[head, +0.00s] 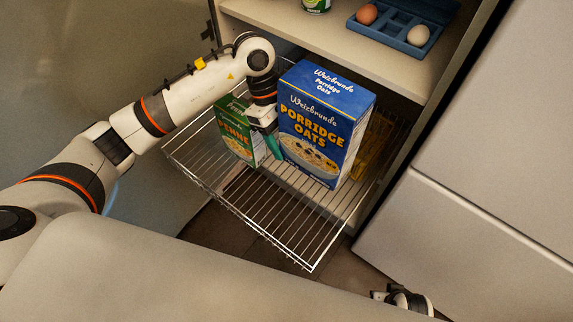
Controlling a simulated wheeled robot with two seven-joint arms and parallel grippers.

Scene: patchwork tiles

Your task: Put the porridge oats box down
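The porridge oats box (322,125), blue with yellow lettering and a bowl picture, stands upright at the pull-out wire shelf (290,225). Its base looks level with the wires; I cannot tell for certain whether it touches them. My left gripper (272,143) points down at the box's left edge, with a teal finger against or close beside it. The other finger is hidden, so its grip on the box is unclear. Only a small part of my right arm shows at the bottom right; its gripper is not visible.
A green penne box (238,132) stands left of the gripper on the wire shelf. A yellowish item (372,148) is partly hidden behind the oats box. Above, a shelf (330,42) holds a blue egg tray (385,35) and a can (316,5). The wire shelf's front is bare.

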